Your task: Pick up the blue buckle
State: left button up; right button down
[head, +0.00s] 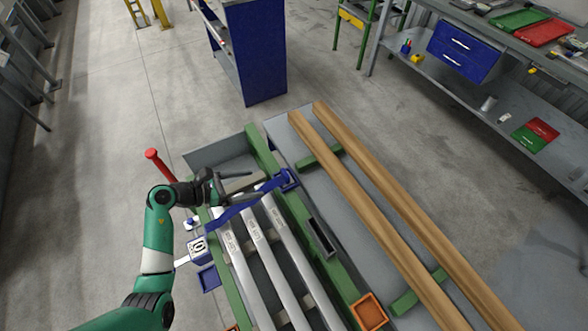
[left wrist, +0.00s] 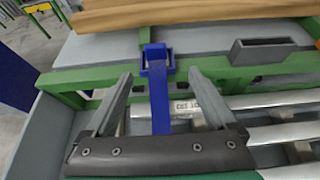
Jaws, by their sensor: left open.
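The blue buckle (head: 285,180) sits on the green rail of the runout table, at the far end of a blue strap (head: 235,208). The strap crosses over the silver bars. My left gripper (head: 216,187) is to the left of the buckle in the head view, above the bars' far end. In the left wrist view the buckle (left wrist: 157,58) shows ahead, beyond the two open fingertips (left wrist: 163,85). The strap (left wrist: 159,105) runs between the fingers towards the gripper body. The gripper is apart from the buckle and holds nothing visible. My right gripper is not in view.
Two long wooden beams (head: 360,185) lie to the right of the buckle. A narrow grey open box (head: 321,238) is fixed along the green rail. An orange tray (head: 369,312) is at the near end.

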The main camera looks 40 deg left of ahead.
aim_at(283, 175)
pick_arm(q)
jog(key=b+x, duration=0.2)
jog(key=x, duration=0.4)
jog(key=shift+w+b, duration=0.35)
jog(key=shift+w+f+b, duration=0.25)
jog(key=shift+b, duration=0.05)
jog(key=b+x, duration=0.2)
jog(key=x, duration=0.2)
jog(key=shift+w, duration=0.3)
jog(key=shift+a, duration=0.1)
grip_shut()
